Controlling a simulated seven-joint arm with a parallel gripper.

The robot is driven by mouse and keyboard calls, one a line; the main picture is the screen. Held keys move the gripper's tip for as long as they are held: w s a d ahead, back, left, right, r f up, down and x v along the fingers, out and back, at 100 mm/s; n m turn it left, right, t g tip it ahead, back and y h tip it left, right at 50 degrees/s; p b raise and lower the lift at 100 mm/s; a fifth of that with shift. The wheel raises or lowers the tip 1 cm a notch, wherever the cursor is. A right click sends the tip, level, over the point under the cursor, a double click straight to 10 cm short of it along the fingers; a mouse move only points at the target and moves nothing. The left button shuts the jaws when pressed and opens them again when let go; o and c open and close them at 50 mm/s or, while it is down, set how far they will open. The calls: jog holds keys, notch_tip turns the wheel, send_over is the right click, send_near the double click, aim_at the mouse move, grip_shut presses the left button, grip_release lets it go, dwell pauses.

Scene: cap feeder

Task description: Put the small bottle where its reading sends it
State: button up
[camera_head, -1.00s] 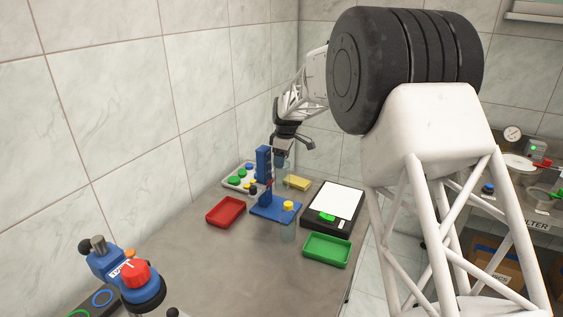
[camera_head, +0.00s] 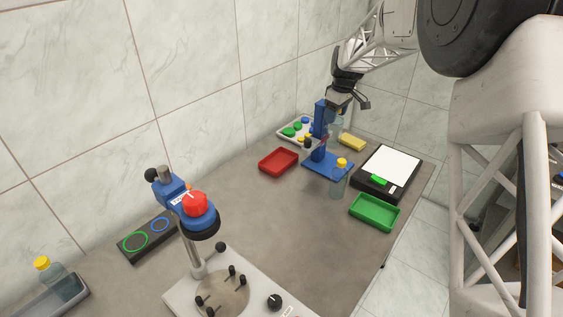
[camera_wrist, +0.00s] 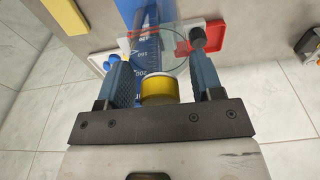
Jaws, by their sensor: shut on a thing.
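My gripper (camera_head: 342,102) is shut on a clear bottle (camera_head: 335,126), holding it beside the blue upright of the stand. In the wrist view its yellow cap (camera_wrist: 158,88) sits between the two blue fingers and its clear body extends away over the scale markings. The blue stand (camera_head: 320,128) has a flat blue base and a graduated scale (camera_wrist: 148,45). A second clear bottle (camera_head: 338,190) with a yellow cap stands upright at the front of the base. I cannot tell whether the held bottle touches the base.
A red tray (camera_head: 279,162) lies left of the stand, a green tray (camera_head: 374,212) to its right front. A capping device (camera_head: 198,212) and another bottle (camera_head: 58,282) are at front left.

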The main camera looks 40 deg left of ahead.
jog(key=shift+s+r+m, duration=1.45)
jog(key=shift+s+m, duration=0.55)
jog(key=shift+s, duration=1)
jog(key=s+a+f+n, duration=0.3)
jog(key=s+f, duration=0.2)
jog(key=s, duration=0.3)
jog(key=s+a+f+n, duration=0.3)
jog(key=s+f, duration=0.2)
jog(key=s, duration=0.3)
jog(key=shift+f+n, duration=0.25)
jog(key=shift+n, duration=0.05)
jog(key=shift+w+a, duration=0.15)
jog(key=shift+a, duration=0.05)
jog(key=w+a+f, duration=0.1)
jog(key=w+a, duration=0.9)
jog(key=a, duration=0.2)
jog(key=shift+a+f, duration=0.15)
jog(key=shift+f, duration=0.05)
jog(key=shift+f, duration=1.9)
jog(key=o, duration=1.5)
jog(key=shift+o, duration=0.2)
